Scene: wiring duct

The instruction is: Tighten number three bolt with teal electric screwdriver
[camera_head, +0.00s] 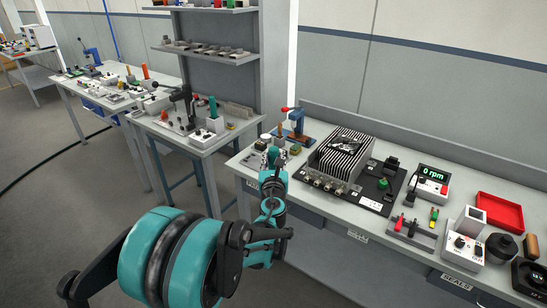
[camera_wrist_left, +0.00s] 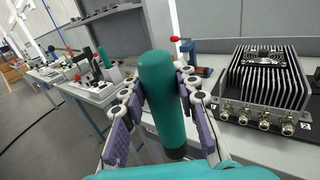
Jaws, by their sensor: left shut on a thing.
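The teal electric screwdriver (camera_wrist_left: 163,100) is an upright teal cylinder with a dark lower end in the left wrist view. My left gripper (camera_wrist_left: 160,92) is shut around it, with purple-padded fingers on both sides. In the head view my left gripper (camera_head: 274,157) is at the bench's left end, left of the finned metal box (camera_head: 343,158), and the screwdriver cannot be made out clearly there. The number three bolt (camera_wrist_left: 265,122) is third in the row on the box's front, apart from the screwdriver. The row also shows in the head view, with the third bolt (camera_head: 328,187). My right gripper is not in view.
A blue press with a red knob (camera_head: 295,125) stands behind my left gripper. The box sits on a black board (camera_head: 376,190). To its right are an rpm display (camera_head: 432,173), a red tray (camera_head: 499,212) and other devices. A neighbouring bench (camera_head: 205,138) stands left across a gap.

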